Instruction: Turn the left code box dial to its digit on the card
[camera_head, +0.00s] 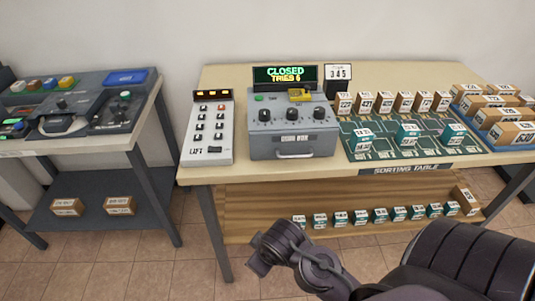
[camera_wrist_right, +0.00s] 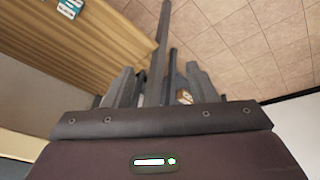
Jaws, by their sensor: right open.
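The grey code box (camera_head: 292,145) stands on the table with three dark dials in a row on its sloped face. The left dial (camera_head: 265,115) is at the left end; its pointer setting is too small to read. The display (camera_head: 285,75) above reads CLOSED, TRIES 6. The card (camera_head: 339,76), right of the display, reads 345. My right gripper (camera_head: 272,251) hangs in front of the table, below its top and well away from the box. In the right wrist view my right gripper (camera_wrist_right: 162,88) has its fingers apart with nothing held. My left gripper is out of view.
A white LIFT keypad panel (camera_head: 210,128) stands close left of the code box. A green sorting mat (camera_head: 420,154) with small boxes lies to the right. A lower shelf (camera_head: 260,222) holds several small boxes. A second table (camera_head: 80,140) stands at left. Floor between the tables is clear.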

